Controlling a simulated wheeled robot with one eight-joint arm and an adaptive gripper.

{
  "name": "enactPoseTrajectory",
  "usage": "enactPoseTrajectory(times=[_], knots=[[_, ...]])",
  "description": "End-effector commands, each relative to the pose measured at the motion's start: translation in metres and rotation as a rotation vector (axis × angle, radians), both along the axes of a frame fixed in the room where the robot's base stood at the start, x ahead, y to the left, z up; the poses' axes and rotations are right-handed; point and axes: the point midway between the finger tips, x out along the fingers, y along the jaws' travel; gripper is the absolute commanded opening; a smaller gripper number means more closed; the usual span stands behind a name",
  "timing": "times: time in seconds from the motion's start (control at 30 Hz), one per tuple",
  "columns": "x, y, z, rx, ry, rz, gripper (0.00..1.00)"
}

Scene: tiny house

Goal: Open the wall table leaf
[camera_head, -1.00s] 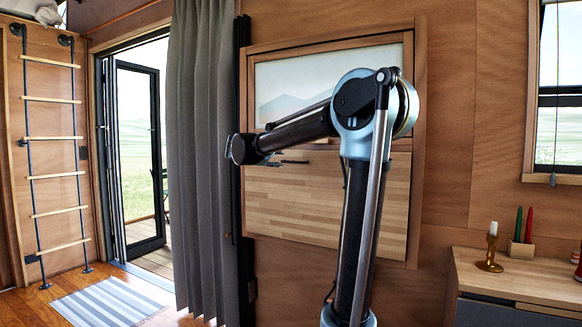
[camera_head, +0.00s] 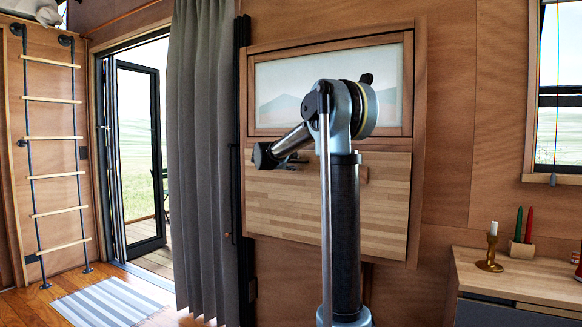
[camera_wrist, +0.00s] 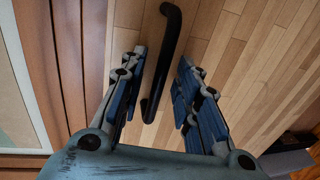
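The wall table leaf (camera_head: 275,200) is a striped light-wood panel lying flat against the wall, below a framed picture. It also fills much of the wrist view (camera_wrist: 235,50). Its black bar handle (camera_wrist: 165,60) shows in the wrist view, in the gap between my fingers and seemingly just beyond their tips. My gripper (camera_wrist: 162,78) is open, with one blue-grey finger on each side of the handle, and I see no grip on it. In the head view my arm covers part of the leaf, and the gripper is mostly hidden beside the wrist.
The framed picture (camera_head: 330,85) sits right above the leaf. A grey curtain (camera_head: 203,160) hangs to the left, by an open glass door (camera_head: 138,150). A cabinet (camera_head: 525,275) with a brass candle holder (camera_head: 489,258) stands at the right. A striped rug (camera_head: 105,300) lies on the floor.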

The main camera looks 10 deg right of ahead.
Motion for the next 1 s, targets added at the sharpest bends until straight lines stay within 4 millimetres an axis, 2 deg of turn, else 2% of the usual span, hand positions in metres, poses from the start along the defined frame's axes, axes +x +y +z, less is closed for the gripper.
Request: enactPoseTrajectory(times=[0.3, 0.4, 0.43, 0.77, 1.0], knots=[[0.002, -0.001, 0.0, 0.0, 0.0, 0.0, 0.27], [0.001, -0.001, 0.0, 0.0, 0.0, 0.0, 0.05], [0.001, -0.001, 0.0, 0.0, 0.0, 0.0, 0.0], [0.001, 0.002, -0.001, -0.003, -0.003, 0.003, 0.0], [-0.004, 0.027, -0.005, -0.029, -0.04, 0.02, 0.0]])
